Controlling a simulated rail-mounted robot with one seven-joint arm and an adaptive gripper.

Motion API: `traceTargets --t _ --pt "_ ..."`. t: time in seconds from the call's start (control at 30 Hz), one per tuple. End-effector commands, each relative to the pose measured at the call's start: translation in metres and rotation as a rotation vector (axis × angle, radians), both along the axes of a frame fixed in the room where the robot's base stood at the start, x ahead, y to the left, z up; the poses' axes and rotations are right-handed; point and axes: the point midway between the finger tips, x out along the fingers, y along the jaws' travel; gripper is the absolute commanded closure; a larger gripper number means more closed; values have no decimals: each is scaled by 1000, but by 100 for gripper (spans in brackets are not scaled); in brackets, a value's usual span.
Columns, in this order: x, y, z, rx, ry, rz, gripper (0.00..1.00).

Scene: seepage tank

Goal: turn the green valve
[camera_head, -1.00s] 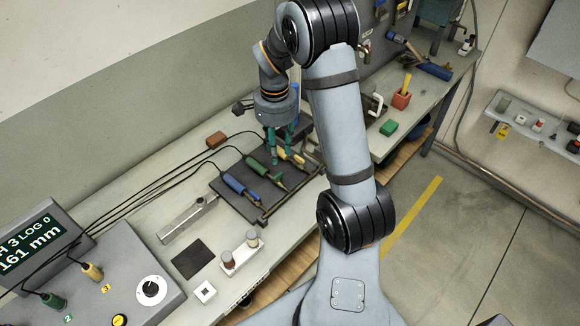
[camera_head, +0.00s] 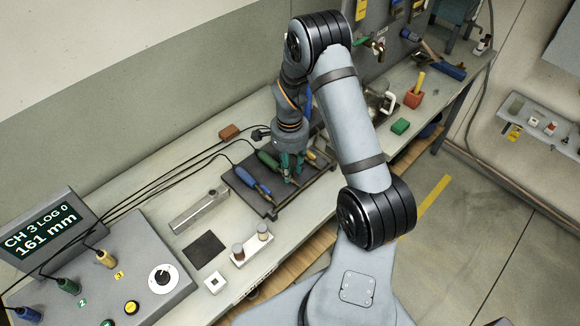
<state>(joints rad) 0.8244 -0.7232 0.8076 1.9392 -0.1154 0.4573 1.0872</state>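I cannot make out a clearly green valve. A small brass-coloured fitting with a touch of red (camera_head: 378,45) is on the back panel at the upper middle; its detail is too small to tell. My gripper (camera_head: 289,179) points down over the dark tray (camera_head: 264,207) on the bench, with its teal fingers close beside the green-handled probe (camera_head: 268,160). Whether the fingers are apart or closed on something is not clear. The blue-handled probe (camera_head: 247,178) lies to the left, and a yellow-handled probe (camera_head: 318,161) is partly hidden behind the fingers.
A console with a display reading 161 mm (camera_head: 41,234) stands at the lower left, with cables running to the probes. A wall shelf (camera_head: 540,125) is at the right.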

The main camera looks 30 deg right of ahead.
Motion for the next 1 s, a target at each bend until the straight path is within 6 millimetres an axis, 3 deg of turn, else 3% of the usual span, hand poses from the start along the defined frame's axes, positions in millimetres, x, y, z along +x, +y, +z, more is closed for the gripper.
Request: traceTargets --t 0.1,0.63,1.0 --pt "0 0 0 0 0 0 68" --pt "0 0 0 0 0 1 99" --pt "1 0 0 0 -1 4 100"
